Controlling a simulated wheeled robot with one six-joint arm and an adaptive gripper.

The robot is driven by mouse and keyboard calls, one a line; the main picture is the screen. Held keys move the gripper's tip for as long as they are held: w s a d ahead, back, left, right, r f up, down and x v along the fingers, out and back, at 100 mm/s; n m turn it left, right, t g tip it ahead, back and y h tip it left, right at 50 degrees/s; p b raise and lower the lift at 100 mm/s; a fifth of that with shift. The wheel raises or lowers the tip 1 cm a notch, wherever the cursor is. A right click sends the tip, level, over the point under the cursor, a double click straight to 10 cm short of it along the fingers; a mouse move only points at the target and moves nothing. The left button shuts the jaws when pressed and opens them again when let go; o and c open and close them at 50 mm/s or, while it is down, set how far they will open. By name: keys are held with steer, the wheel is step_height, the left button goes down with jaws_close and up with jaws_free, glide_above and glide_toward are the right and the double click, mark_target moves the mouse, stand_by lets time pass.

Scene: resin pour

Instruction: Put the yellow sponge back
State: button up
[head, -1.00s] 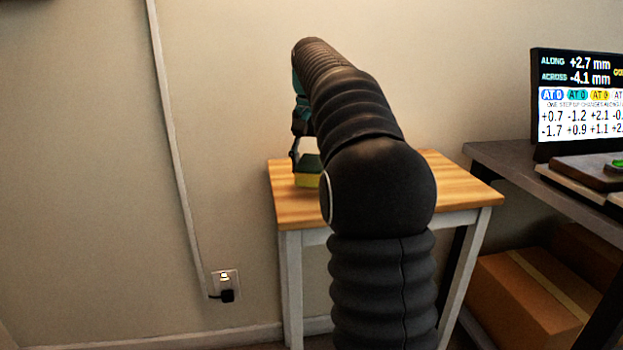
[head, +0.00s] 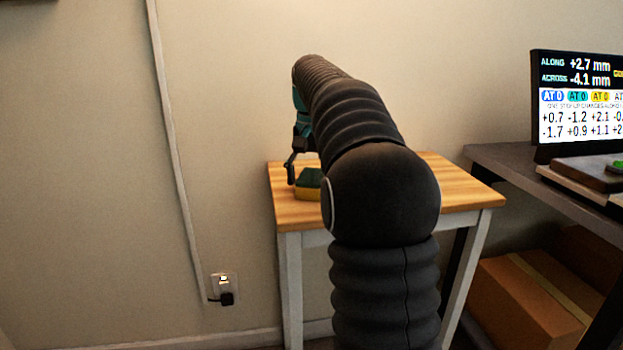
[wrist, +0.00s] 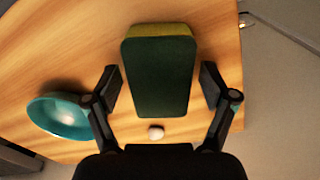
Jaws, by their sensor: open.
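The sponge, yellow with a dark green top face, lies on the wooden table; it shows in the head view (head: 308,185) and in the wrist view (wrist: 160,72). My gripper (wrist: 161,86) is open, with one finger on each side of the sponge and a gap visible on both sides. In the head view my gripper (head: 297,168) is low at the table's left part, and my own arm hides much of it and some of the sponge.
A teal bowl (wrist: 62,114) and a small whitish round thing (wrist: 156,132) are near my gripper. A dark desk (head: 500,165) with a screen (head: 580,105) stands at right, with cardboard boxes (head: 530,305) below.

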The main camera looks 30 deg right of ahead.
mark_target(311, 177)
step_height(311, 177, up, 12)
steer(key=p, duration=0.3)
steer(key=shift+r, duration=0.15)
steer(key=s+a+f+n+t, duration=0.3)
steer(key=s+a+f+n, duration=0.1)
steer(key=s+a, duration=0.7)
steer(key=s+a+f+n+t, duration=0.1)
steer(key=s+a+f+n, duration=0.1)
steer(key=s+f, duration=0.6)
steer(key=s+a+f+n+t, duration=0.1)
steer(key=s+a+f, duration=0.2)
steer(key=s+f, duration=0.6)
steer(key=shift+a+f+n+t, duration=0.2)
steer(key=shift+f+n+t, duration=0.1)
steer(key=shift+n, duration=0.1)
